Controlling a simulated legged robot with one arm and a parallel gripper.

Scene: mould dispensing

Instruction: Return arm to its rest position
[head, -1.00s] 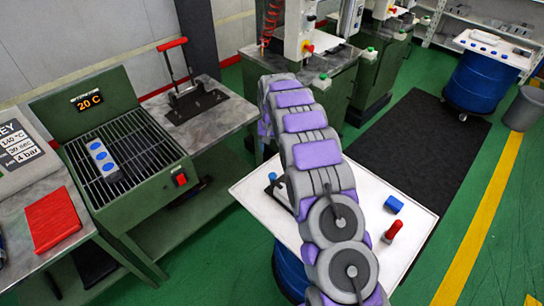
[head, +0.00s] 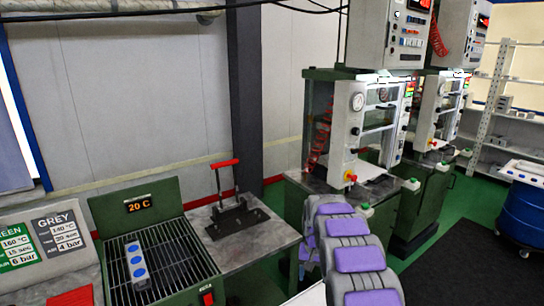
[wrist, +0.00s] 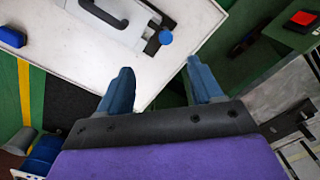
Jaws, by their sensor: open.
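My gripper (wrist: 158,88) shows in the wrist view with its two blue fingers apart and nothing between them. It is above the edge of a white table top (wrist: 60,50). My arm rises from the bottom in the head view, with grey and purple segments; the gripper itself is hidden there. A grey tool with a dark handle (wrist: 108,14) and a blue round knob (wrist: 166,38) lies on the white top ahead of the fingers, apart from them.
A blue block (wrist: 12,37) lies on the white top. In the head view, a green grill bench (head: 165,275) holds a grey mould with blue dots (head: 137,266). A red-handled lever press (head: 232,200) stands beside it. Machines (head: 375,130) stand behind my arm. Dark floor (head: 465,265) is clear at right.

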